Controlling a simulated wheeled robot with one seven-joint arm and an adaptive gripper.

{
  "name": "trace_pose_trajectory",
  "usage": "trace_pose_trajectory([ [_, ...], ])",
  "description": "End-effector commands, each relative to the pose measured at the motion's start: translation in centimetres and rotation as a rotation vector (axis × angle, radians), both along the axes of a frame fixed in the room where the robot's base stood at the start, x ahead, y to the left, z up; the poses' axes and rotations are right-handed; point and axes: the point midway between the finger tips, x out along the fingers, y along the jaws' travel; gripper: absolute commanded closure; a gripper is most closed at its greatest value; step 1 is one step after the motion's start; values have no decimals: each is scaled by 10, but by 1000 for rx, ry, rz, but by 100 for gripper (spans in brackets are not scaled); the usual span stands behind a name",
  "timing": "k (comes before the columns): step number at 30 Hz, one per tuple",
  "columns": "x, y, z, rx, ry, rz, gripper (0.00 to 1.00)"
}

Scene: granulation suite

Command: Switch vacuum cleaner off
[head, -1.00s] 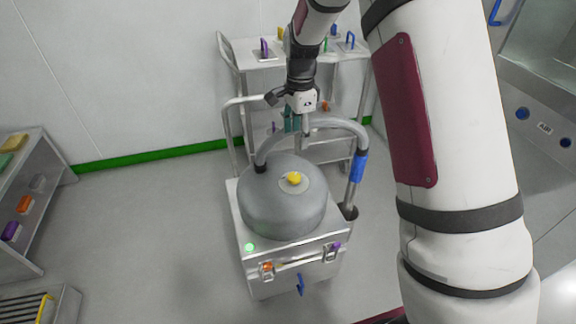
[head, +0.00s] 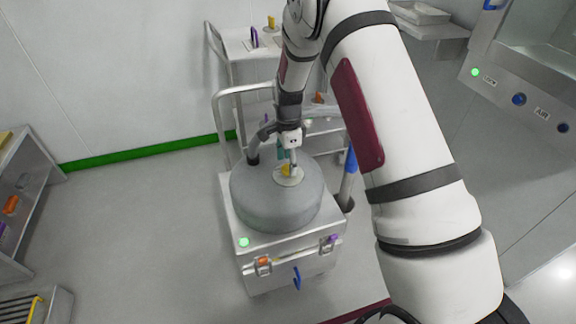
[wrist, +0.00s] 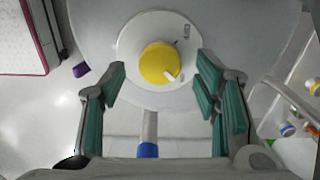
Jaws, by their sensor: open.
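The vacuum cleaner (head: 262,205) is a grey round drum on a boxy metal cart. Its yellow knob (wrist: 159,63) sits on a pale round plate (wrist: 128,45) on top of the drum, with a white pointer mark toward the lower right. A small dark mark and a tiny symbol are on the plate at the upper right of the knob. My gripper (wrist: 160,85) is open, its green-padded fingers either side of the knob and apart from it. In the head view my gripper (head: 287,160) is above the drum top and partly covers the knob. A green light (head: 244,242) glows on the cart's front corner.
A grey hose and the cart's push handle (head: 216,125) rise behind the drum. A wheeled trolley (head: 235,45) with coloured items stands behind. A shelf (head: 25,160) is at the left, and a panel (head: 540,110) with buttons at the right. The floor left of the cart is clear.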

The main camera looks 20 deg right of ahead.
Motion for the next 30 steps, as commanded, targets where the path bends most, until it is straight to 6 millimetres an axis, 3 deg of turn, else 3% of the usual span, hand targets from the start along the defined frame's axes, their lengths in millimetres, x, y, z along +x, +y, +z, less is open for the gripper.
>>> trace_pose_trajectory([
  [6, 0, 0, -16, 0, 0, -1, 44],
  [15, 0, 0, -18, 0, -1, -1, 44],
  [21, 0, 0, -18, 0, -1, 0, 89],
  [30, 0, 0, -18, 0, -1, 17, 92],
])
